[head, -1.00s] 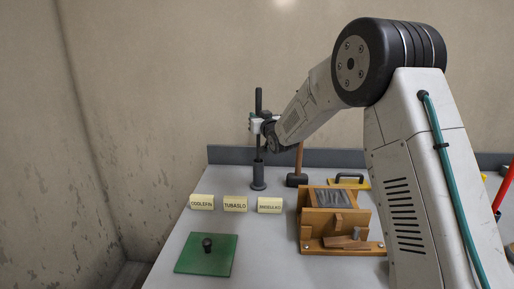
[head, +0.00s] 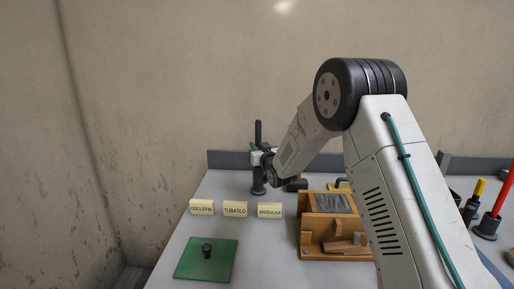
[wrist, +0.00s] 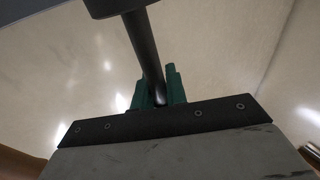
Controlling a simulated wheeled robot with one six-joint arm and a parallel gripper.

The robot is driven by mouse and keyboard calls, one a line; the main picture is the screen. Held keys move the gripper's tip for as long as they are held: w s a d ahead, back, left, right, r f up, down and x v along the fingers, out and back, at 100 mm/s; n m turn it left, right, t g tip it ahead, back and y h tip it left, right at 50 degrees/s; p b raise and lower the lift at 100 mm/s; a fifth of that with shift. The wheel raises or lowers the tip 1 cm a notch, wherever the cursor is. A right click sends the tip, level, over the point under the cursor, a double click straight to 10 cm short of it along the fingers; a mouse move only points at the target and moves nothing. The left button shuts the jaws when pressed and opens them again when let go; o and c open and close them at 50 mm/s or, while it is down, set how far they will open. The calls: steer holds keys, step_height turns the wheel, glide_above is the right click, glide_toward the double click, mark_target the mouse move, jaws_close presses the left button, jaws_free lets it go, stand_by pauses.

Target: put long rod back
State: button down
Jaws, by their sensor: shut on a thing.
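The long rod (head: 258,132) is dark and stands upright, its thick black grip above my gripper (head: 257,158). My gripper is shut on it. The dark cylindrical holder (head: 258,187) stands on the table directly below, and the rod's lower part appears to be inside it. My gripper is close above the holder's top. In the wrist view, the rod (wrist: 147,55) runs between the green fingers of my gripper (wrist: 160,92). The rod's lower end is hidden.
Labels (head: 235,209) stand in front of the holder. A green plate (head: 207,262) with a black knob lies at front left. A wooden box (head: 326,240) stands to the right. A hammer's dark head (head: 297,185) is close right of the holder. A red rod (head: 500,199) stands far right.

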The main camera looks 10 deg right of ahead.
steer(key=c, duration=1.4)
jaws_free()
steer(key=shift+f, duration=0.15)
steer(key=s+d+r+g+h, duration=0.1)
steer(key=s+r+g, duration=0.15)
steer(key=s, duration=0.65)
steer(key=s+d+r+m+g+h, duration=0.1)
steer(key=s+d+g, duration=0.15)
steer(key=s, duration=0.75)
steer(key=s+d+r+g+h, duration=0.1)
steer(key=s+r+g, duration=0.15)
steer(key=s, duration=0.65)
steer(key=s+g, duration=1)
steer(key=s, duration=2.4)
steer(key=shift+s+a+f+m, duration=0.2)
steer(key=shift+s+a+m, duration=0.15)
steer(key=shift+m, duration=0.05)
